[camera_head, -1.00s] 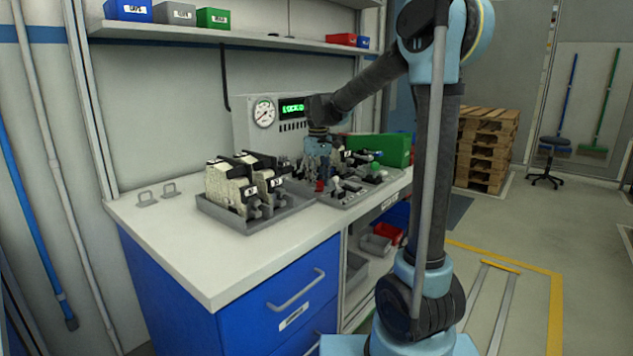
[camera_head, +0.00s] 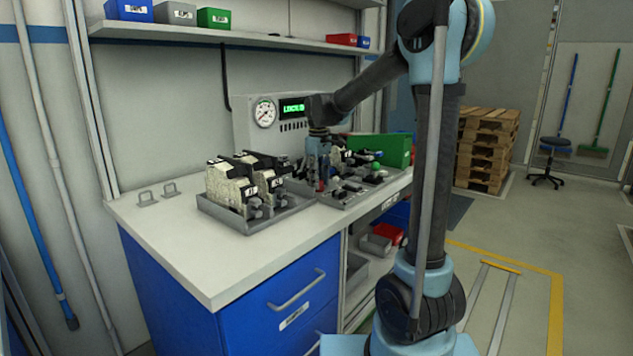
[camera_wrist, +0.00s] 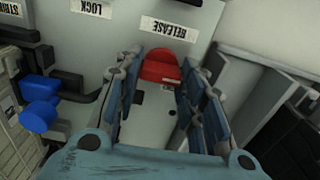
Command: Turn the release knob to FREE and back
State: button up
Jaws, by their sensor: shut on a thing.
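The red release knob (camera_wrist: 160,68) sits on a grey panel beneath a RELEASE label (camera_wrist: 171,29), which appears upside down in the wrist view. My gripper (camera_wrist: 160,62) has one finger on each side of the knob and is shut on it. The knob's sides are partly hidden by the fingers. In the head view my gripper (camera_head: 319,172) points down at the fixture plate (camera_head: 345,200), with a bit of red (camera_head: 321,185) at its tips. The knob's exact angle is hard to tell.
A LOCK label (camera_wrist: 91,8) and a blue knob (camera_wrist: 39,103) are left of the release knob in the wrist view. A grey tray (camera_head: 245,227) of parts stands left of the fixture. A gauge (camera_head: 265,113) and a green display (camera_head: 292,107) are behind. The front left worktop is clear.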

jog(key=o, duration=0.9)
jog(key=shift+w+d, duration=0.1)
jog(key=shift+d, duration=0.1)
jog(key=shift+o, duration=0.7)
jog(key=shift+a, duration=0.1)
jog(key=shift+r, duration=0.1)
notch_tip(320, 180, up, 12)
jog(key=shift+f, duration=0.2)
